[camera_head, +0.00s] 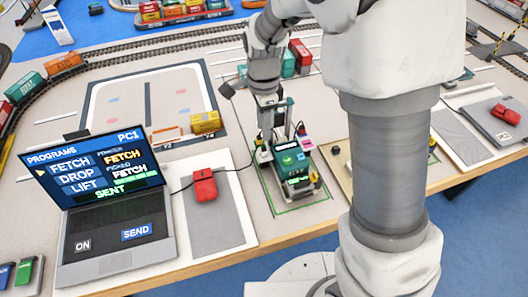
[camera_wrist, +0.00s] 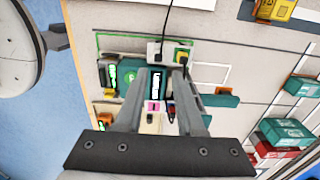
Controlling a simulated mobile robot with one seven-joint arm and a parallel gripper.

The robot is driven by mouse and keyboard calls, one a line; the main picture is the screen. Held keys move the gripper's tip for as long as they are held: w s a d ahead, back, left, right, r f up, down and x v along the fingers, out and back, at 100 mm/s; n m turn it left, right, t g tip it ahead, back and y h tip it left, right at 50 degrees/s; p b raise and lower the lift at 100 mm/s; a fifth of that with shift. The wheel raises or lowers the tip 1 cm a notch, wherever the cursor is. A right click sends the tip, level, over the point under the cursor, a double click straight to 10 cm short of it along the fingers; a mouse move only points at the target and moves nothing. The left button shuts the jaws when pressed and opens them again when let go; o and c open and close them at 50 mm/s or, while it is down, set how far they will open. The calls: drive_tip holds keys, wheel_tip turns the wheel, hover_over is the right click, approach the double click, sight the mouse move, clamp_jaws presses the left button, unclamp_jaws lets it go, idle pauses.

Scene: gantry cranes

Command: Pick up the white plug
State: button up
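A small white block (camera_wrist: 155,47) with a black cable running into its top sits near the upper middle of the wrist view; it looks like the white plug. A yellow-and-green block (camera_wrist: 182,56) sits just right of it. Both are at the edge of the teal crane unit (camera_head: 289,160). My gripper (camera_head: 277,137) points down over this unit. In the wrist view its fingers (camera_wrist: 165,73) are apart, with the tips a little short of the white block in the picture. I see nothing held between them. The plug is hard to make out in the head view.
A laptop (camera_head: 110,195) stands at the left, its cable running to the crane unit. A red block (camera_head: 202,185) lies on a grey pad between them. A yellow container (camera_head: 206,122) stands behind. Teal and red containers (camera_head: 300,55) stand beyond my gripper.

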sight(264, 148)
wheel_tip(264, 148, down, 8)
drive_tip(key=shift+s+f+b, duration=0.15)
drive_tip(key=shift+f+b, duration=0.05)
drive_tip(key=shift+b, duration=0.45)
clamp_jaws()
